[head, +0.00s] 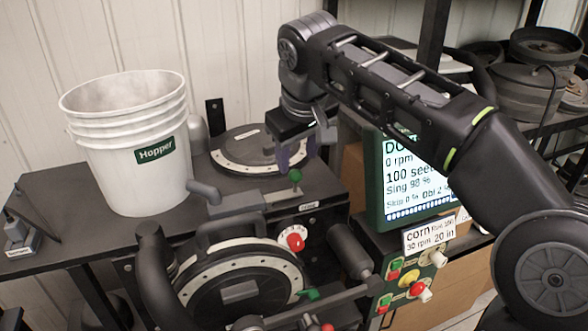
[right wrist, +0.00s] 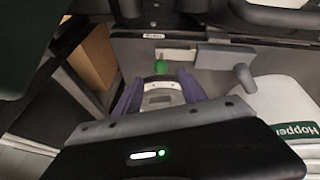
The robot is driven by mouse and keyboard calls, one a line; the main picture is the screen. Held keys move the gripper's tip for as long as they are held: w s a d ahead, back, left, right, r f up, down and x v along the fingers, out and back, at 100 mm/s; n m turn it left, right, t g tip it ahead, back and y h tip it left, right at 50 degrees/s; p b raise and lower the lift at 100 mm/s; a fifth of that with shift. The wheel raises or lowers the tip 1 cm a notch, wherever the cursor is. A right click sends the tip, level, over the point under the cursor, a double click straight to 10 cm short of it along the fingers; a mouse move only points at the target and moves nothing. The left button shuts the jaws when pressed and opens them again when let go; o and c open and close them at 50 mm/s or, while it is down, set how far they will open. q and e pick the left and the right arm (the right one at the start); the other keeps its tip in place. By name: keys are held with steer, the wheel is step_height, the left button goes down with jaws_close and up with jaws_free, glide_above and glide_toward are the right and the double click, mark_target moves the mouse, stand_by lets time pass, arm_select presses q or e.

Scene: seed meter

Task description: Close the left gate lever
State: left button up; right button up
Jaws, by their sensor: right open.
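A small lever with a green ball knob (head: 295,176) stands on the flat top of the dark seed meter, in front of the far disc. The knob also shows in the right wrist view (right wrist: 161,66), beyond my fingertips and roughly centred between them. A second green handle (head: 308,294) is beside the near disc. I cannot read which lever is labelled left. My right gripper (head: 297,156) is open, with purple fingers pointing down just behind the knob; its jaws also show in the right wrist view (right wrist: 160,82). It holds nothing visible. My left gripper is not in view.
A white Hopper bucket (head: 135,150) stands at left on the dark table. A grey pipe (head: 222,198) lies left of the knob. A red-knobbed dial (head: 295,241) is below. A green-framed screen (head: 408,180) and control buttons (head: 410,283) are at right.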

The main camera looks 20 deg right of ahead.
mark_target(295, 172)
steer(key=shift+p+x, duration=0.55)
steer(key=shift+x, duration=3.35)
jaws_close()
